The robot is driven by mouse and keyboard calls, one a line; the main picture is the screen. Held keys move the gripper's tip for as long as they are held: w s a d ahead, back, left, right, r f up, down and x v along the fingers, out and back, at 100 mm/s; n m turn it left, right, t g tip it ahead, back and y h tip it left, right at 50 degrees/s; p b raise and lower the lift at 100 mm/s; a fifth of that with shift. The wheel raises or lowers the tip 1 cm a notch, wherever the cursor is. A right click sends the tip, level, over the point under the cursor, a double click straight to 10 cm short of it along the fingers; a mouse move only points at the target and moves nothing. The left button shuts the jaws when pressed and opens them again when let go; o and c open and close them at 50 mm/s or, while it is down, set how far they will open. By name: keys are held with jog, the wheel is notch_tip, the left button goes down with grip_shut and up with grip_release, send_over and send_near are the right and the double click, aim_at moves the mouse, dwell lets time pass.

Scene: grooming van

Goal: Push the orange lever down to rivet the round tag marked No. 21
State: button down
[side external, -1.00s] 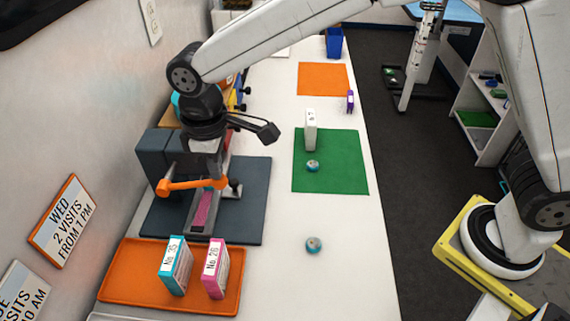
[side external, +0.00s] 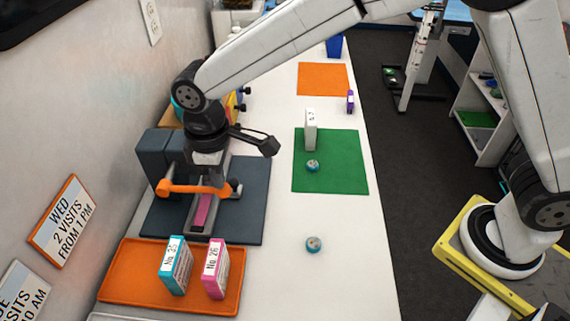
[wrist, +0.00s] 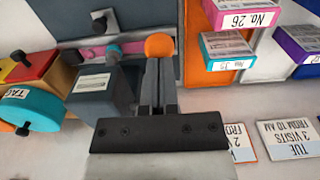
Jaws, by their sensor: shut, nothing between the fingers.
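The orange lever (side external: 190,188) crosses the press on the dark base plate (side external: 255,205), above a pink strip (side external: 203,213). It looks about level, with a rounded end at left. My gripper (side external: 210,178) is shut and empty, pointing down at the lever's right part. In the wrist view, the orange round end (wrist: 159,46) of the lever sits just beyond my closed fingertips (wrist: 158,62); I cannot tell if they touch. No round tag marked No. 21 can be made out; the press and my gripper hide part of the working spot.
An orange tray (side external: 120,287) in front holds boxes marked No. 35 (side external: 176,267) and No. 26 (side external: 215,270). A small round tin (side external: 313,244) stands on the clear white table; another (side external: 312,166) is on the green mat (side external: 340,175). The wall is close at left.

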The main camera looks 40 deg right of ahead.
jog(key=shift+f, duration=1.25)
jog(key=shift+r, duration=0.1)
notch_tip(320, 180, up, 13)
dwell(1.9)
jog(key=s+d+f+m+t, duration=0.1)
jog(key=s+d+f+m, duration=0.2)
jog(key=d, duration=0.6)
jog(key=s+d+f+m, duration=0.3)
jog(key=s+d+f, duration=0.2)
jog(key=d, duration=0.4)
jog(key=s+d+f+m+t, duration=0.1)
jog(key=s+d+f+m, duration=0.2)
jog(key=d, duration=0.7)
notch_tip(320, 180, down, 3)
jog(key=shift+s+r+t, duration=0.15)
jog(key=shift+s+t, duration=0.15)
jog(key=shift+s, duration=0.25)
